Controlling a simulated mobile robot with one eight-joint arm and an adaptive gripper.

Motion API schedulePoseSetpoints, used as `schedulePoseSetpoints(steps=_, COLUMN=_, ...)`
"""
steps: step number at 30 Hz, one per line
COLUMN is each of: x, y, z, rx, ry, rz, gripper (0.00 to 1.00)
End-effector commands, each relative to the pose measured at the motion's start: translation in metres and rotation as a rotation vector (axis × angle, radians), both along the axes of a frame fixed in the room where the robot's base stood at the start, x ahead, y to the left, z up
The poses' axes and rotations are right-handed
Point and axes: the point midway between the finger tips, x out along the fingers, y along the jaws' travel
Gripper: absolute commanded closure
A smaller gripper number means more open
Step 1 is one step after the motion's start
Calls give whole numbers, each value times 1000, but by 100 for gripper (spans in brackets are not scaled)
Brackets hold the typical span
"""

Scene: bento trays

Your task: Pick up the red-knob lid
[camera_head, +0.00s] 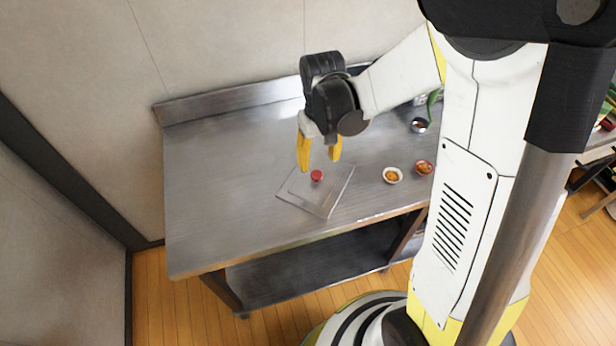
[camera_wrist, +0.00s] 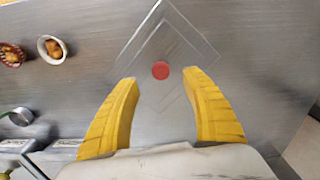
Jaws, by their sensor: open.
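The clear lid (camera_head: 325,204) with a red knob (camera_head: 317,175) at its middle lies on the metal table. In the wrist view the see-through lid (camera_wrist: 190,35) shows as a square turned cornerwise, with its red knob (camera_wrist: 160,70) just beyond and between my fingertips. My gripper (camera_head: 320,165) has two yellow fingers, spread wide apart with nothing between them. It also shows in the wrist view (camera_wrist: 163,80), pointing down toward the lid. The fingers look to be above the lid; the exact height is hard to tell.
The steel table (camera_head: 225,170) is clear left of the lid and has a raised back edge. To the right stand a white bowl (camera_head: 392,175) and a reddish bowl (camera_head: 424,167), both with food. A small metal cup (camera_head: 419,125) stands farther back.

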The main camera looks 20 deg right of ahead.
Motion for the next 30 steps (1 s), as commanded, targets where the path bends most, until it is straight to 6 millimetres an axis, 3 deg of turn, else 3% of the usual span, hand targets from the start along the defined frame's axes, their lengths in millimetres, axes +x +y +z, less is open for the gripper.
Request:
schedulePoseSetpoints(steps=1, x=0, y=0, z=-10, rx=0, ry=0, rz=0, gripper=45)
schedulePoseSetpoints(steps=8, x=1, y=0, z=-25, rx=0, ry=-1, rz=0, gripper=45)
schedulePoseSetpoints(steps=16, x=2, y=0, z=-66, rx=0, ry=-2, rz=0, gripper=45)
schedulePoseSetpoints(steps=24, x=2, y=0, z=-68, rx=0, ry=-2, rz=0, gripper=46)
schedulePoseSetpoints(steps=29, x=2, y=0, z=-68, rx=0, ry=-2, rz=0, gripper=95)
schedulePoseSetpoints(steps=30, x=2, y=0, z=-68, rx=0, ry=-2, rz=0, gripper=100)
